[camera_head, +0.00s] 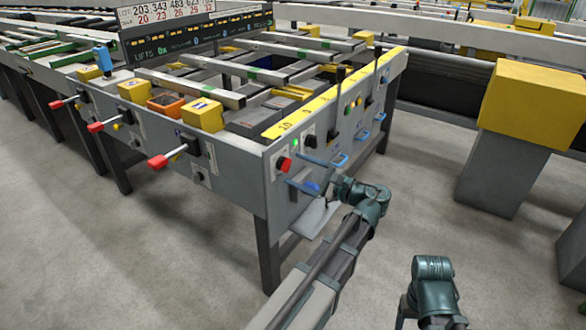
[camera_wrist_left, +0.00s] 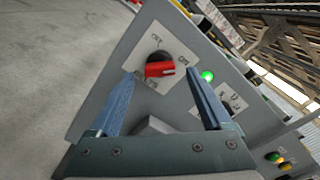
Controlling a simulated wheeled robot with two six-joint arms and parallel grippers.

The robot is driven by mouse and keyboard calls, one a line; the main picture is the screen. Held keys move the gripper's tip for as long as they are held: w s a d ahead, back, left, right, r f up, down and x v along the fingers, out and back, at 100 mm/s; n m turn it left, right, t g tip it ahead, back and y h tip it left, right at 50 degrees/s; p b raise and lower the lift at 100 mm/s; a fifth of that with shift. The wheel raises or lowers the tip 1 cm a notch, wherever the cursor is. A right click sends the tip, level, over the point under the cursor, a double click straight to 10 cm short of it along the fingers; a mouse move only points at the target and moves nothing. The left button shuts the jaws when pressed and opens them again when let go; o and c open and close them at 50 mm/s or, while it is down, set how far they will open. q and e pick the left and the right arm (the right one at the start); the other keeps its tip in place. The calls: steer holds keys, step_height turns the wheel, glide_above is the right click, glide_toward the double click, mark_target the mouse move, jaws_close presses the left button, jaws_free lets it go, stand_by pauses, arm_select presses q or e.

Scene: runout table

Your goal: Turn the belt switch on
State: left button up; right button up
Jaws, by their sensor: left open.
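The belt switch (camera_head: 284,164) is a red knob on a pale plate at the near corner of the grey panel. In the left wrist view the red knob (camera_wrist_left: 158,69) lies roughly level across a dark round base, with small lettering around it that is hard to read. My left gripper (camera_head: 296,168) is in front of it, open, with its blue fingers pointing at the panel. In the left wrist view the fingertips (camera_wrist_left: 161,74) stand on either side of the knob with gaps. Contact is not visible.
A lit green lamp (camera_wrist_left: 207,76) and a black knob (camera_wrist_left: 233,104) sit beside the switch. Blue handles (camera_head: 338,160) stick out along the panel. Red-tipped levers (camera_head: 160,161) project from the left face. A yellow-topped post (camera_head: 533,103) stands right. Floor between is clear.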

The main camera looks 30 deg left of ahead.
arm_select(q)
steer(key=d, duration=1.1)
steer(key=shift+s+d, duration=0.2)
steer(key=shift+s, duration=0.25)
steer(key=s+a+f+n+g+h, duration=0.1)
steer(key=s+f+n+h, duration=0.25)
steer(key=f+h, duration=0.4)
steer(key=s+a+f+n+h, duration=0.15)
steer(key=s+f+h, duration=0.25)
steer(key=f, duration=0.7)
steer(key=s+d+f+n+h, duration=0.1)
steer(key=s+d+h, duration=0.25)
steer(key=d, duration=0.65)
steer(key=s+d+f+h, duration=0.2)
steer(key=s+d, duration=0.3)
steer(key=d, duration=0.4)
step_height(320, 180, up, 38)
steer(key=p, duration=3.8)
steer(key=shift+w+g, duration=0.2)
steer(key=shift+g, duration=0.2)
